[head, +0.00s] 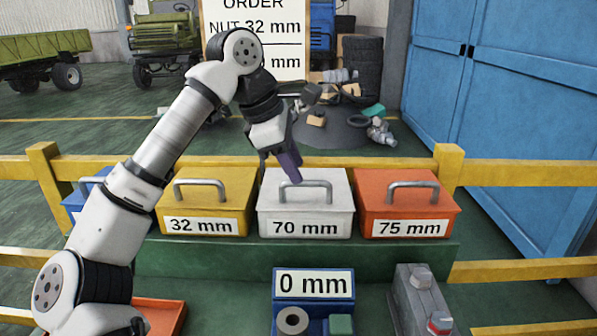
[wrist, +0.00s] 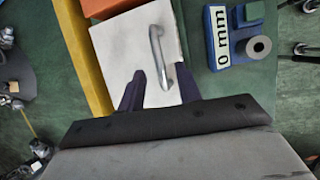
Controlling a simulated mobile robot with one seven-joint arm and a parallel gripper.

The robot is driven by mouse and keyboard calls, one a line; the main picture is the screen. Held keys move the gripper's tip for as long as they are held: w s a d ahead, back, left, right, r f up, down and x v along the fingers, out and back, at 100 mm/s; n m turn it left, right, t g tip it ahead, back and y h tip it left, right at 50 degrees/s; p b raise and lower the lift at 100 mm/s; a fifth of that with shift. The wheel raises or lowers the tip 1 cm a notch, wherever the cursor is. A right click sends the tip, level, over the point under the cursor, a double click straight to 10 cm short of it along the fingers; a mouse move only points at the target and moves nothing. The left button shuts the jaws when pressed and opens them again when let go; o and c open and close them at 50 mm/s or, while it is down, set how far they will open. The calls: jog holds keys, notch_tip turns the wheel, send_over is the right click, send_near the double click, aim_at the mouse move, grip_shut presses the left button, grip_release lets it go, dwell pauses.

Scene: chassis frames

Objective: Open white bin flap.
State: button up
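The white bin (head: 330,215), labelled 70 mm, stands in the middle of a green ledge. Its flap is closed, with a grey bar handle (head: 318,184) on top. I cannot tell the exact height of the fingertips above the flap.
A yellow bin (head: 207,192) stands left of the white bin and an orange bin (head: 425,205) right of it, both close by. A blue bin (head: 75,208) is partly behind my arm. A yellow rail (head: 520,174) runs behind. A blue 0 mm tray (head: 313,310) sits in front, below.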

jog(key=shift+x, duration=1.45)
jog(key=shift+c, duration=0.2)
grip_shut()
